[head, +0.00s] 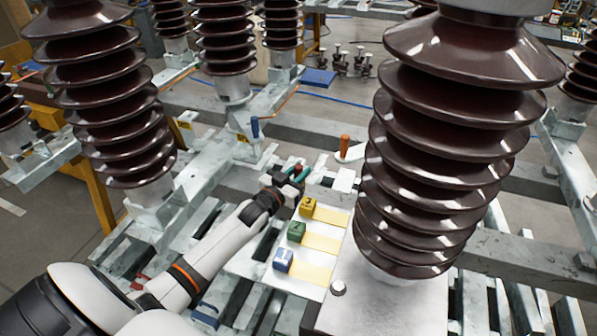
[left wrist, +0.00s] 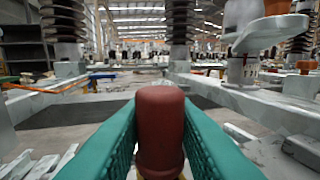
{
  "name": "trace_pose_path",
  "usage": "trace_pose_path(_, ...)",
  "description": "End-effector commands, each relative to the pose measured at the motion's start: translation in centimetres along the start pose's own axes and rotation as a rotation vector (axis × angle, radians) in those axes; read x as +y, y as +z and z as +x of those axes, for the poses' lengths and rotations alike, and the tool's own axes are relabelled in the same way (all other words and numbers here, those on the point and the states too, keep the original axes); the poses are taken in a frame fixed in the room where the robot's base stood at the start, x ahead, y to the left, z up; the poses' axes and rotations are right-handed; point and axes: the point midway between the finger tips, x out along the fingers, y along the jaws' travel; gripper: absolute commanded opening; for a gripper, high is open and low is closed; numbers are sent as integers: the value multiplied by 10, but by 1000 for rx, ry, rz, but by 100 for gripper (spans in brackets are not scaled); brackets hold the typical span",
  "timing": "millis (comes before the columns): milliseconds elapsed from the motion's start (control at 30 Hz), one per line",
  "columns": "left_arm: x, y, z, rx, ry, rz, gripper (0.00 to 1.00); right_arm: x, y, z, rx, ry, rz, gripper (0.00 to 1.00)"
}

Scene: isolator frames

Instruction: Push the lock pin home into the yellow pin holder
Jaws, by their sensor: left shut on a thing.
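A dark red, round-topped lock pin (left wrist: 160,125) stands upright between the teal fingers of my left gripper (left wrist: 160,135). Both fingers press on its sides. In the head view my left gripper (head: 297,176) is just beyond the white board, and a little red shows by its fingers. A small yellowish patch shows at the pin's foot in the left wrist view. The rest of the yellow pin holder is hidden there, so I cannot tell how deep the pin sits. My right gripper is not in view.
A white board (head: 262,262) carries yellow (head: 307,207), green (head: 296,231) and blue (head: 283,260) blocks near my arm. A large brown insulator (head: 440,150) stands close on the right. An orange-topped post (head: 344,143) and a blue-topped one (head: 254,127) stand beyond.

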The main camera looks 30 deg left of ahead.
Motion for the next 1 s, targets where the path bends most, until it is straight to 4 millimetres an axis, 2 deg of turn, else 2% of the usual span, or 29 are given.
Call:
trace_pose_path(333,0,-9,0,-2,0,0,1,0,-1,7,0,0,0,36)
trace_pose_path(367,0,-8,0,-2,-1,0,29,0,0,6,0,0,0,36)
trace_pose_path(500,0,-8,0,-1,0,0,50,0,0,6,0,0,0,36)
trace_pose_path(833,0,-9,-3,1,0,0,50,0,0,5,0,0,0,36)
trace_pose_path(1000,0,-9,-23,3,-1,-1,50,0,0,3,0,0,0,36)
